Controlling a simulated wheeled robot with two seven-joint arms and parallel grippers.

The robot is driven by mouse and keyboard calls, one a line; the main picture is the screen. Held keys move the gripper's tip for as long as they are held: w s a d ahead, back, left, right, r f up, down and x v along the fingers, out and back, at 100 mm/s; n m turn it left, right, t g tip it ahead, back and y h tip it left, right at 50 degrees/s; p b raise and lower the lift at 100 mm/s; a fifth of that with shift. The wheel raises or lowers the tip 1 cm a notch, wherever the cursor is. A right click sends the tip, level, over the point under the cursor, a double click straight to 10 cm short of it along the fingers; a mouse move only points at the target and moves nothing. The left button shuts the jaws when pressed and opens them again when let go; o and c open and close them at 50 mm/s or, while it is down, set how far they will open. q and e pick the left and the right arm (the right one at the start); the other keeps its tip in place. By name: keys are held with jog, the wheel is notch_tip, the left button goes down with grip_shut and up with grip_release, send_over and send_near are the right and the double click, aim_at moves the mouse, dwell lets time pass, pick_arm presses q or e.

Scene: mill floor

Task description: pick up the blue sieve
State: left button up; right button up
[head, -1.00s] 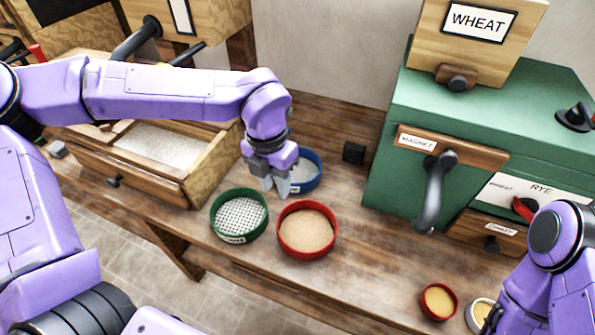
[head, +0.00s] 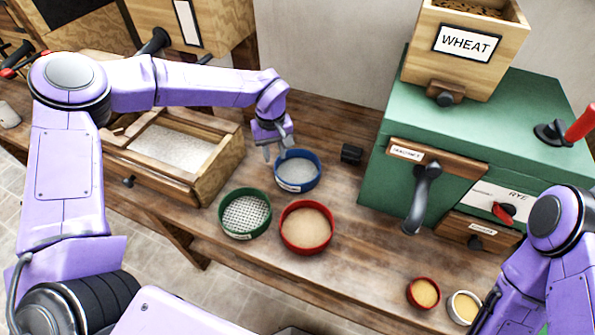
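The blue sieve (head: 298,185) stands upright on the wooden bench with a pale grey mesh inside and a white label on its front. My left gripper (head: 275,155) is at the sieve's far left rim, pointing down. Its two fingers are apart, one outside the rim to the left and one close to or over the rim. I cannot tell whether either finger touches it. My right arm shows at the lower right, with its gripper out of view.
A green sieve (head: 244,233) and a red sieve (head: 306,249) stand close in front. A small black block (head: 351,153) lies right of the blue sieve. The green mill (head: 470,110) is further right. A wooden drawer of pale meal (head: 205,190) is left. Two small bowls stand near the front right.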

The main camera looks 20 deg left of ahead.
aim_at(297, 170)
pick_arm(q)
notch_tip(297, 170, down, 8)
jog(key=shift+a+f+p, duration=0.1)
jog(key=shift+p, duration=1.1)
jog(key=shift+w+f, duration=0.15)
jog(key=shift+f, duration=0.25)
grip_shut()
